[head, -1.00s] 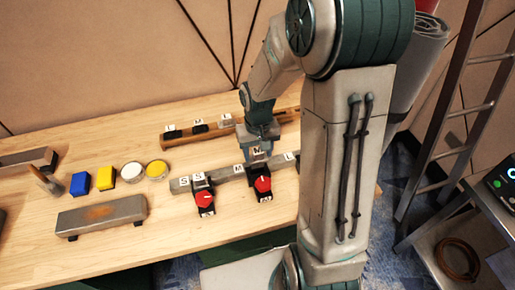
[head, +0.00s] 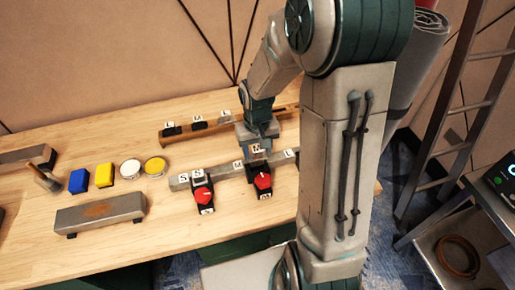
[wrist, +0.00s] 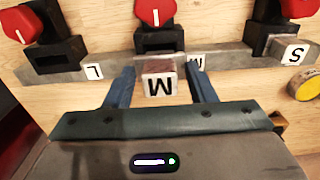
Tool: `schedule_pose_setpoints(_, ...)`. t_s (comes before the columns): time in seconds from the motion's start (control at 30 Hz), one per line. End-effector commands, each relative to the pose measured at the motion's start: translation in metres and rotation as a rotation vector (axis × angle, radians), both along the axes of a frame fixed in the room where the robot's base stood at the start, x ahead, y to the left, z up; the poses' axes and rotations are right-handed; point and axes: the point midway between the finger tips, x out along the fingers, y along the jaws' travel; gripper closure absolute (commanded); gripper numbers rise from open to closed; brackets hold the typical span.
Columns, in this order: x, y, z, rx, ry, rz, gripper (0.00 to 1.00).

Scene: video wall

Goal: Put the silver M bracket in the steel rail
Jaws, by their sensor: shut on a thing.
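The silver M bracket (wrist: 158,84) is a small block with a black M on a white face. My gripper (wrist: 161,88) is shut on it, one finger on either side. In the head view the bracket (head: 257,150) and my gripper (head: 257,146) are at the middle clamp of the steel rail (head: 222,174). The steel rail (wrist: 118,67) lies just beyond the bracket in the wrist view, with L, M and S labels. The bracket lines up with the middle red-knobbed clamp (wrist: 155,38). I cannot tell whether it touches the rail.
A brown rail (head: 182,138) with dark L and M brackets stands behind. The left clamp (head: 203,193) has a red knob. Blue (head: 79,181) and yellow (head: 104,175) blocks, round tins (head: 131,169) and a grey bar (head: 100,213) lie left. My arm hides the rail's right end.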

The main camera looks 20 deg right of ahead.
Motion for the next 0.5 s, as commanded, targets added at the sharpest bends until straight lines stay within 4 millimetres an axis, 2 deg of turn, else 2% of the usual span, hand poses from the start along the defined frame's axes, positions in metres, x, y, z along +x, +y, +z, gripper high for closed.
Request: schedule_pose_setpoints(0.5,0.0000,-0.0002,-0.0059,0.000,-0.001,0.000,0.79)
